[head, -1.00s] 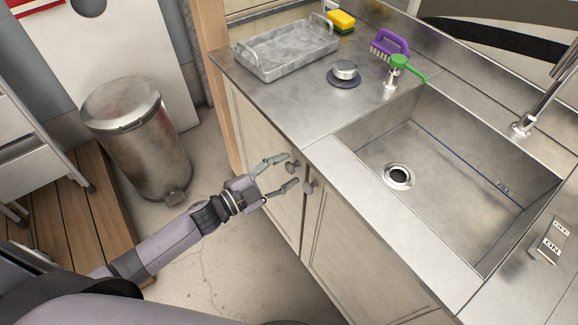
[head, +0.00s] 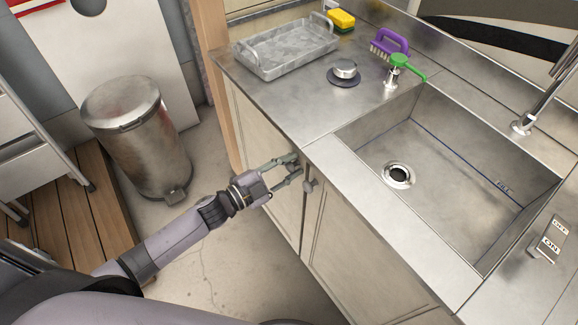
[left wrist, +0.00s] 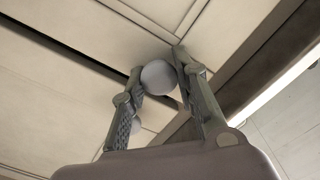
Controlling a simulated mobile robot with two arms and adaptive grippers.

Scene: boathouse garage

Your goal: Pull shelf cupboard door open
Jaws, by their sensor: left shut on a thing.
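The cupboard under the sink counter has a left door (head: 250,130) and a right door (head: 355,255), both looking closed. My left gripper (head: 293,166) is shut on the round knob of the left door, near that door's upper right corner. In the head view the fingers mostly hide this knob. In the left wrist view the grey knob (left wrist: 159,77) sits between the two fingertips. The right door's knob (head: 309,186) is free, just right of the fingers. My right gripper is not in view.
The metal counter edge (head: 310,152) runs just above the gripper. A sink (head: 450,180) is at the right, and a metal tray (head: 285,65) stands on the counter. A trash bin (head: 138,145) stands left of the cupboard, with bare floor (head: 215,255) in front of the doors.

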